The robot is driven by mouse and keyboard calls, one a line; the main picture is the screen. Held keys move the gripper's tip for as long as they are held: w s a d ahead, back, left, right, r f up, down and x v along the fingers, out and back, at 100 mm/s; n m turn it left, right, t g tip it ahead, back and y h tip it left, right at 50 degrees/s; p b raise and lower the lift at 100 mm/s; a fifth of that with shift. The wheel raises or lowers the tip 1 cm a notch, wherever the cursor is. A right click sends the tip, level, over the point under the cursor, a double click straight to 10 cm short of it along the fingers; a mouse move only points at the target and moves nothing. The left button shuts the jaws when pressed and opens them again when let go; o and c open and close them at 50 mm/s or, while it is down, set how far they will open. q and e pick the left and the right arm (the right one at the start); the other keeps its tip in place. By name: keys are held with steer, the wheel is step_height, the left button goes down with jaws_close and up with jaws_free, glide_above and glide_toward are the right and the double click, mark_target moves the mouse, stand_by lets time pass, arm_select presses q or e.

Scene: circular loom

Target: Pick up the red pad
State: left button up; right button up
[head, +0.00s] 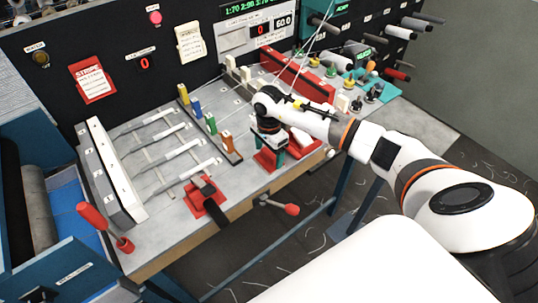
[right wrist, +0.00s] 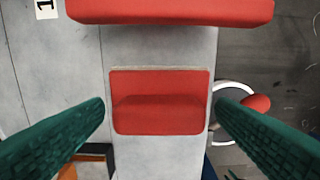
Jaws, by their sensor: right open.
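The red pad (right wrist: 160,102) lies on the grey table top in the right wrist view, a small red block with a lower raised part and a pale far edge. My right gripper (right wrist: 160,106) is open, with one green finger on each side of the pad and a gap on both sides. In the head view the right gripper (head: 272,146) points down over the pad (head: 264,161), which it partly hides. I cannot tell how far above the pad the fingertips are. My left gripper is not in view.
A long red bar (right wrist: 170,11) lies beyond the pad. A red-knobbed lever (head: 291,209) sticks out at the table's front edge.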

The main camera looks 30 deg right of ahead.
mark_target(269, 152)
steer(key=shift+f, duration=0.3)
steer(key=c, duration=0.6)
step_height(269, 152, up, 9)
steer(key=b, duration=0.3)
steer(key=shift+b, duration=0.3)
steer(key=shift+r, duration=0.55)
